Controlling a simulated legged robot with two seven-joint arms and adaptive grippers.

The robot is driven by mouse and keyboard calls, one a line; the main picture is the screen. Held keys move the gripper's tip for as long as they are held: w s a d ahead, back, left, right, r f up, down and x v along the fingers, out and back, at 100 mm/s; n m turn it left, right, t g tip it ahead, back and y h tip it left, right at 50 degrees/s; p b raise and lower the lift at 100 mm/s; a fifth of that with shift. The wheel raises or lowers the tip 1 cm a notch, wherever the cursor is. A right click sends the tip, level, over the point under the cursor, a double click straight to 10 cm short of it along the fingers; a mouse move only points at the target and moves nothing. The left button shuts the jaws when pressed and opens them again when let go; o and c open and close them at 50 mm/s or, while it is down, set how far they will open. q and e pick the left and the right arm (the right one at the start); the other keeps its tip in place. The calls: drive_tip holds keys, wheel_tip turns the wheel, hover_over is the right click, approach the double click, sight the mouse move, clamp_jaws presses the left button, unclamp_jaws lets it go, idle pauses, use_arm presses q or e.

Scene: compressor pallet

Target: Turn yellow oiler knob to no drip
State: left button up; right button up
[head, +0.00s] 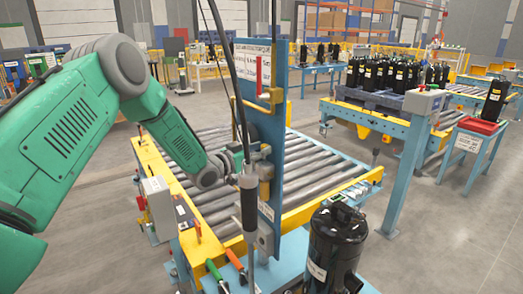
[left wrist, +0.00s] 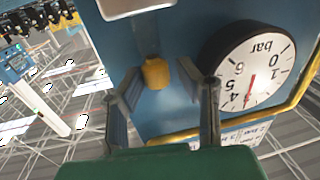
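The yellow oiler knob (left wrist: 156,73) shows in the left wrist view, on the blue panel, just ahead of my left gripper. My left gripper (left wrist: 158,84) is open, with one finger on each side of the knob in the picture. Gaps show between the knob and both fingers, and I see no contact. In the head view my left gripper (head: 240,158) is at the blue upright panel (head: 259,75), partly behind a hanging tool. I cannot make out the knob clearly there. My right gripper is not in view.
A round pressure gauge (left wrist: 256,68) sits close beside the right finger in the left wrist view. A grey hanging tool (head: 249,205) on a cable stands before the panel. A black compressor (head: 334,247) is at lower right. A roller conveyor (head: 320,168) runs behind.

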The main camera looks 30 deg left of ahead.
use_arm(q)
drive_tip(key=v, duration=1.1)
drive_tip(key=shift+s+a, duration=0.15)
drive_tip(key=shift+s, duration=0.2)
drive_tip(key=shift+f, duration=0.15)
